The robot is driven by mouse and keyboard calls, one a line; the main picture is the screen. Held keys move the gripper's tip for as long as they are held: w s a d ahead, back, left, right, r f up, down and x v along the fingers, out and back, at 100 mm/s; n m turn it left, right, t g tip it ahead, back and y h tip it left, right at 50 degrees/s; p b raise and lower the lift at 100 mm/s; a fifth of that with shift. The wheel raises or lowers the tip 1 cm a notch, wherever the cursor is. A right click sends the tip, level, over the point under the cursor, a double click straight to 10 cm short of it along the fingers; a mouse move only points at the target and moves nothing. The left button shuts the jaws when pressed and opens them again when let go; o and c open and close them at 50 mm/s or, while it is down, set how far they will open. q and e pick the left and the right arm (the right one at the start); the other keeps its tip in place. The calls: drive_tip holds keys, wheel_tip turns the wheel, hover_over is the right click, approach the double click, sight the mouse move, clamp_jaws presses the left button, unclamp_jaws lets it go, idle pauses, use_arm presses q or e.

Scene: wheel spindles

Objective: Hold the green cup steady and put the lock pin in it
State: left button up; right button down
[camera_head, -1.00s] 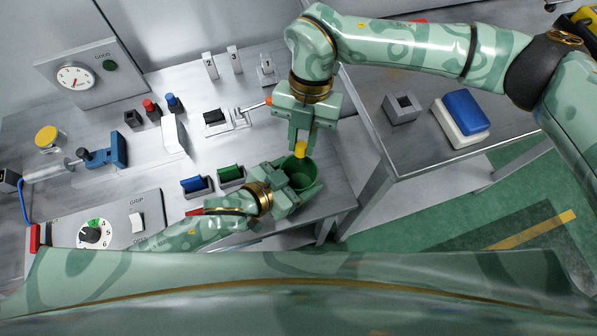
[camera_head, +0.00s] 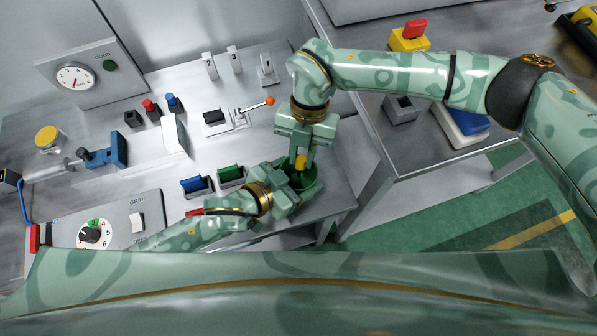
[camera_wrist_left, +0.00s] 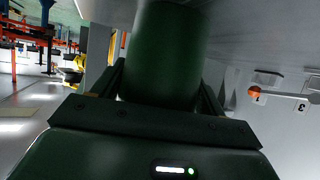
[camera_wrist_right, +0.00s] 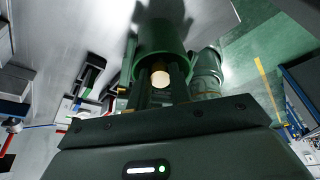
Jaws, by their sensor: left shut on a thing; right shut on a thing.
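The green cup (camera_head: 310,187) is near the right edge of the steel bench in the head view. My left gripper (camera_head: 287,192) is shut on its wall. The cup fills the middle of the left wrist view (camera_wrist_left: 165,55). The lock pin shows a yellow round head (camera_head: 301,161) between the fingers of my right gripper (camera_head: 301,153), which is shut on it. The right wrist view shows the pin's pale end (camera_wrist_right: 161,78) in front of the cup's round mouth (camera_wrist_right: 163,45). How deep the pin reaches into the cup cannot be told.
A green bin (camera_head: 231,174) and a blue bin (camera_head: 194,185) sit left of the cup. A small lever with an orange knob (camera_head: 270,101) stands behind. A second table with a grey block (camera_head: 401,109) and a blue-topped white box (camera_head: 462,127) is on the right.

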drive_tip(key=c, duration=1.2)
unclamp_jaws()
drive_tip(key=v, duration=1.2)
use_arm(q)
drive_tip(key=o, duration=1.1)
drive_tip(key=shift+c, duration=0.2)
